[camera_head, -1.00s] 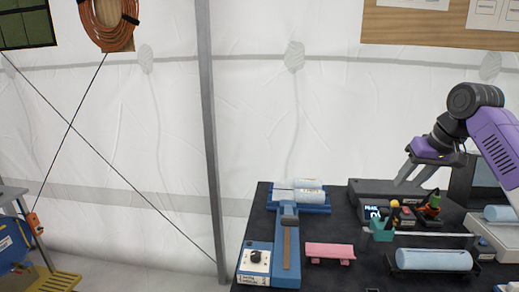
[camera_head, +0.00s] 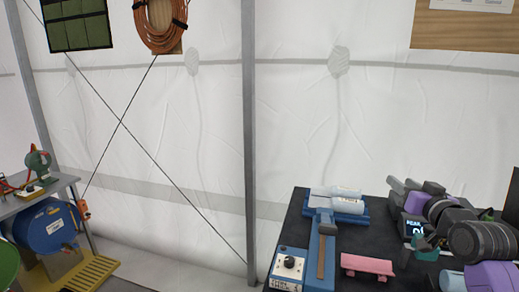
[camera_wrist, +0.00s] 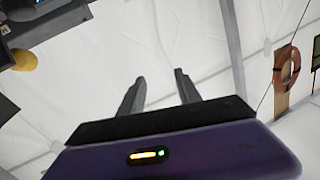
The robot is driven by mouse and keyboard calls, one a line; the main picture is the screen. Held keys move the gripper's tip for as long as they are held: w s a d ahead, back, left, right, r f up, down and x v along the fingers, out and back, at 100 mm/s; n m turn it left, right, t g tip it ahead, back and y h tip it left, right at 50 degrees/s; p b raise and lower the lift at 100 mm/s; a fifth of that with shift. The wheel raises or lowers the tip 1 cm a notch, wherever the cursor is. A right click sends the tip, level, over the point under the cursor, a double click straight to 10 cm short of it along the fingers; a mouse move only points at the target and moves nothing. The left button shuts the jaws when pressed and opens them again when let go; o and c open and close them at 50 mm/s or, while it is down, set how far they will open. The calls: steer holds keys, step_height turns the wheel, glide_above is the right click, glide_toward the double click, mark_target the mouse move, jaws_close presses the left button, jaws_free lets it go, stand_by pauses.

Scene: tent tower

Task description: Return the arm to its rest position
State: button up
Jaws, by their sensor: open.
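My gripper (camera_head: 410,186) is at the right of the head view, over the back of the dark table (camera_head: 296,221). My purple and dark arm folds in from the right edge and hides part of the tabletop. In the wrist view the two fingers of my gripper (camera_wrist: 158,92) stand apart with nothing between them. Behind them is only the white tent wall (camera_wrist: 160,40).
On the table are a blue tray (camera_head: 347,207) with pale rolls, a blue device (camera_head: 290,264) with a dial, and a pink block (camera_head: 367,264). A display box (camera_head: 413,228) stands beside my arm. A blue drum (camera_head: 45,228) is at far left.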

steer(key=s+a+f+m+t+h, duration=0.1)
steer(key=s+a+f+m+t, duration=0.1)
steer(key=s+a+f, duration=0.6)
steer(key=s+a+f+n+g, duration=0.1)
steer(key=s+a+f, duration=0.2)
steer(key=s, duration=1.3)
steer(key=s+a+f+n+g, duration=0.1)
steer(key=s+a+f, duration=0.2)
steer(key=s, duration=1.4)
steer(key=s+a+f+n+g+y, duration=0.1)
steer(key=s+f, duration=0.5)
steer(key=s, duration=1)
steer(key=a+n+g, duration=0.1)
steer(key=a, duration=0.1)
steer(key=shift+s+a+f, duration=0.25)
steer(key=shift+s+a, duration=0.1)
steer(key=shift+a, duration=0.05)
